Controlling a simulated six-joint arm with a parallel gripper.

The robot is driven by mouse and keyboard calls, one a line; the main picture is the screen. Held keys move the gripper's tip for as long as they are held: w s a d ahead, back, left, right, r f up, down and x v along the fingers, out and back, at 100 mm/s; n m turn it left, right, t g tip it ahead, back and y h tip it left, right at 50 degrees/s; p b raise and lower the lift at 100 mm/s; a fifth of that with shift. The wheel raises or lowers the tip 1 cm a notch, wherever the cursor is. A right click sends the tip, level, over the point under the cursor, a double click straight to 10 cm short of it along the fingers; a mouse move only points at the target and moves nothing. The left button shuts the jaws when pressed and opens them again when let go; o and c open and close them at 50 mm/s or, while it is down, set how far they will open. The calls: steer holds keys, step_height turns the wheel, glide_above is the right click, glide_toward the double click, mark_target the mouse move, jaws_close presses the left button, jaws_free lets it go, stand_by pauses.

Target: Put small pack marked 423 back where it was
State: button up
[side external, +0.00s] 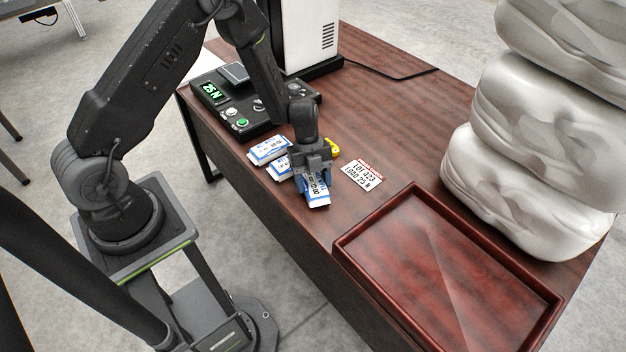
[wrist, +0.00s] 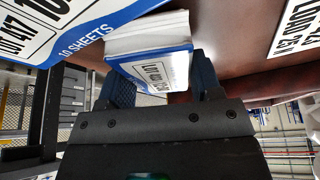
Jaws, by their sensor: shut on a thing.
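My gripper (side external: 312,178) is shut on a small white and blue pack (side external: 317,193), low over the near part of the brown table. In the wrist view the pack (wrist: 150,65) sits between the two dark fingers (wrist: 162,88); its printed lot number is too small to read surely. I cannot tell whether the pack touches the table. Two similar packs lie just left of my gripper, one farther back (side external: 268,150) and one partly hidden by the gripper (side external: 279,169). A large close pack (wrist: 70,30) in the wrist view reads LOT 417, 10 SHEETS.
A card (side external: 361,175) reading LOT 423, LOAD 25 N lies right of my gripper. An empty red-brown tray (side external: 345,247) is at the front right. A control box (side external: 240,122) showing 25 N stands behind left. A yellow item (side external: 333,146) is behind my gripper; white sacks (side external: 530,140) stand right.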

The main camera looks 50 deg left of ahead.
steer(key=shift+f, duration=0.1)
steer(key=o, duration=1)
steer(key=v, duration=1.2)
steer(key=s+d+r+n+t+y, duration=0.1)
steer(key=s+r+n, duration=0.25)
steer(key=r, duration=0.35)
steer(key=s+d+r+n+t+y, duration=0.1)
steer(key=s+d+r+n+t, duration=0.15)
steer(key=r+n, duration=0.4)
steer(key=s+r+n+t+y, duration=0.1)
steer(key=s+r+n+t, duration=0.1)
steer(key=s+r+n, duration=0.2)
steer(key=s+r+n+t+y, duration=0.1)
steer(key=s+r+n+t, duration=0.1)
steer(key=s+r+n, duration=0.3)
steer(key=s+n, duration=0.3)
steer(key=s, duration=0.2)
steer(key=shift+s+d+r+n, duration=0.15)
steer(key=shift+d+r+n, duration=0.15)
steer(key=shift+r, duration=0.05)
